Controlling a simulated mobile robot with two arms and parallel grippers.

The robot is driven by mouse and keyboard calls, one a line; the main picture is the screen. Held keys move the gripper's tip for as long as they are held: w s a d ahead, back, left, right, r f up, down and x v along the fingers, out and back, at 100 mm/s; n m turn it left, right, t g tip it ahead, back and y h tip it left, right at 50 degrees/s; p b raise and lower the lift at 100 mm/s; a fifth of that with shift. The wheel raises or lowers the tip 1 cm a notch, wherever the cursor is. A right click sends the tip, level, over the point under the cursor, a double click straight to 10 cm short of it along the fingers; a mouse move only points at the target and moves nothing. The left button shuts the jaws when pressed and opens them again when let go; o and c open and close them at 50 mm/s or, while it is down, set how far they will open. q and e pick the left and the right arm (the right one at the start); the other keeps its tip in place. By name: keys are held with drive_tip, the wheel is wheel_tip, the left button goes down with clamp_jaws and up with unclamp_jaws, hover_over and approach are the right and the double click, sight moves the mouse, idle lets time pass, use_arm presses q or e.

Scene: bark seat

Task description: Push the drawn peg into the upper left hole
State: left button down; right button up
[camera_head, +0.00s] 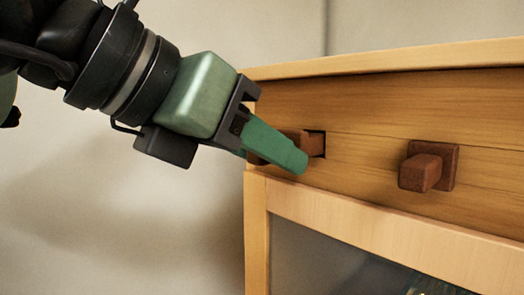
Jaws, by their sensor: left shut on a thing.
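A reddish-brown wooden peg (302,138) sticks out of the dark square upper left hole (317,144) in the wooden front panel. My left gripper (281,150) comes in from the upper left and is shut on this peg. Its green finger covers the middle of the peg, and the peg's outer end shows past the finger's left side. A dark gap shows at the hole's edge beside the peg. How deep the peg sits in the hole is hidden. My right gripper is not in view.
A second brown peg (419,173) with a square collar (449,166) juts from the panel on the right. The cabinet's top ledge (400,59) runs above the panel. A light wooden rail (390,225) and a glass pane (325,265) lie below. Bare wall is at left.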

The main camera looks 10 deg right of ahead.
sight(313, 144)
use_arm(q)
drive_tip(key=shift+w+d, duration=0.55)
drive_tip(key=shift+d, duration=0.2)
drive_tip(key=shift+w+d, duration=0.5)
drive_tip(key=shift+d, duration=0.25)
drive_tip(key=c, duration=0.9)
unclamp_jaws()
drive_tip(key=shift+o, duration=0.2)
